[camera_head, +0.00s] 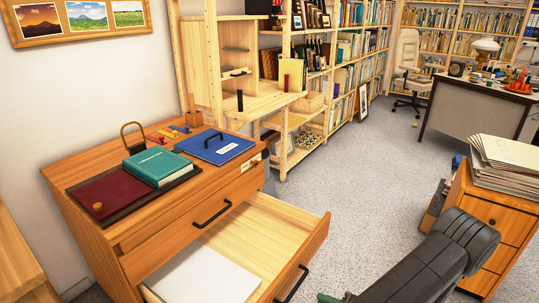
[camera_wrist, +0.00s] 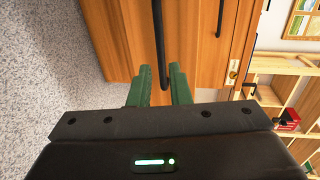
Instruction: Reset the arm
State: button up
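My gripper shows in the wrist view (camera_wrist: 160,68), its two green fingers parted with a gap between them. A black bar handle (camera_wrist: 158,35) on a wooden drawer front lines up with that gap; I cannot tell whether the fingers touch it. In the head view my dark arm (camera_head: 425,270) reaches in from the lower right, with only a bit of green finger at the bottom edge. The wooden cabinet (camera_head: 140,235) has its lower drawer (camera_head: 255,232) pulled out, with a white sheet (camera_head: 203,275) inside. The drawer's black handle (camera_head: 291,284) is left of the green finger.
On the cabinet top are a teal book (camera_head: 157,166), a dark red panel (camera_head: 108,192), a blue folder (camera_head: 215,147) and small items. A drawer unit (camera_head: 490,215) with stacked papers (camera_head: 505,160) stands right of my arm. Grey carpet (camera_head: 345,165) is open beyond.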

aim_at(296, 288)
jog(key=b+x, duration=0.2)
jog(key=x, duration=0.9)
jog(key=shift+a, duration=0.1)
